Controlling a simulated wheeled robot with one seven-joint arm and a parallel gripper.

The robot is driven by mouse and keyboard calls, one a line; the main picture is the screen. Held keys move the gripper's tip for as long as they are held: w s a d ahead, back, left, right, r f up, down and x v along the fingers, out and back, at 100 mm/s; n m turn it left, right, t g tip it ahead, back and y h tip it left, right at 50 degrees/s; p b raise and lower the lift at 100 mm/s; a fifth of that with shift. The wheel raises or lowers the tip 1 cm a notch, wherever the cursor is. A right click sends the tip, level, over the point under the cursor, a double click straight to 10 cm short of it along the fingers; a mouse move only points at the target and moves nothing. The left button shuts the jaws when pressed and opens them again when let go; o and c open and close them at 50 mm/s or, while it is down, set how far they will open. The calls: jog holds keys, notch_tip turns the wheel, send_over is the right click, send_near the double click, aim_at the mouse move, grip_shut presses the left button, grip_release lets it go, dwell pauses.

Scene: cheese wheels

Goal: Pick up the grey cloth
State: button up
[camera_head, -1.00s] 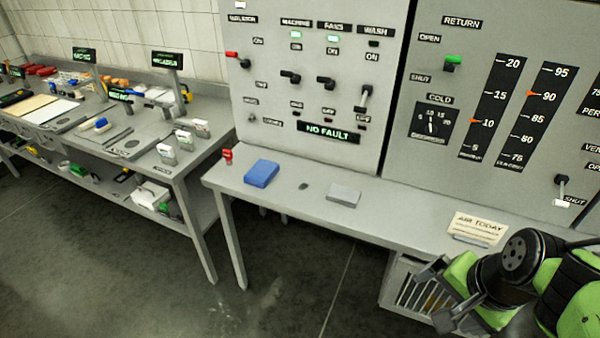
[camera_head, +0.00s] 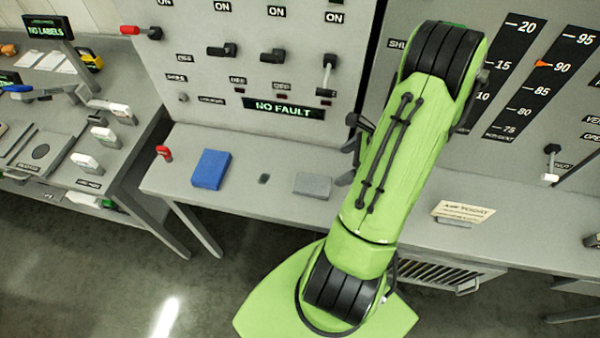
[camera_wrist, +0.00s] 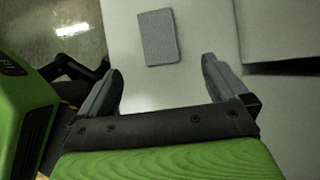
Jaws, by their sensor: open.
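The grey cloth (camera_head: 313,185) is a small flat rectangle lying on the grey bench, just left of my arm in the head view. In the wrist view the grey cloth (camera_wrist: 158,37) lies beyond the fingertips, roughly centred between them. My gripper (camera_wrist: 160,80) is open and empty, with one finger on each side and bare bench between. In the head view my gripper (camera_head: 350,155) shows only in part, beside the green arm, to the right of the cloth. The cloth is apart from both fingers.
A blue cloth (camera_head: 211,169) lies left of the grey one, with a small dark object (camera_head: 264,179) between them. A red-topped item (camera_head: 163,153) stands near the bench's left end. The upright control panel (camera_head: 250,60) rises behind. A sign (camera_head: 463,211) stands to the right.

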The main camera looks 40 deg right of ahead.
aim_at(314, 183)
jog(key=x, duration=1.4)
jog(key=shift+a+f, duration=0.1)
jog(key=shift+f, duration=0.1)
jog(key=shift+s, duration=0.2)
jog(key=shift+c, duration=0.6)
jog(key=c, duration=0.9)
